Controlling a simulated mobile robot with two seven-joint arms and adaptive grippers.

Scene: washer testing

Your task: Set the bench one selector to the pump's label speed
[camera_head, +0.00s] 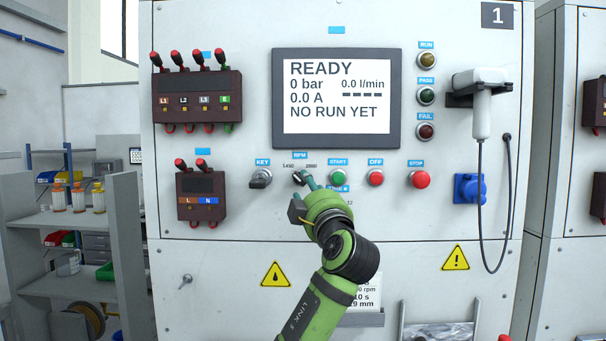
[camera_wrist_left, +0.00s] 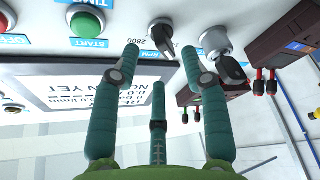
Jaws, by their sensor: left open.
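The RPM selector (camera_head: 299,178) is a small dark knob on the bench one panel, under the blue RPM label, with printed speeds to its upper left and right. In the left wrist view the knob (camera_wrist_left: 162,34) appears between and beyond my teal fingertips, beside a speed mark that looks like 2800. My left gripper (camera_head: 310,186) is open in front of the selector. In the head view its fingers partly cover the knob, so I cannot tell its setting or whether they touch it. My right gripper is not in view. I see no pump label.
The key switch (camera_head: 260,178) is close left of the selector; the green START button (camera_head: 338,177) is close right. Red OFF (camera_head: 376,178) and STOP (camera_head: 419,180) buttons sit further right. The screen (camera_head: 337,94) above reads READY, NO RUN YET. My arm partly hides a printed card (camera_head: 368,294).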

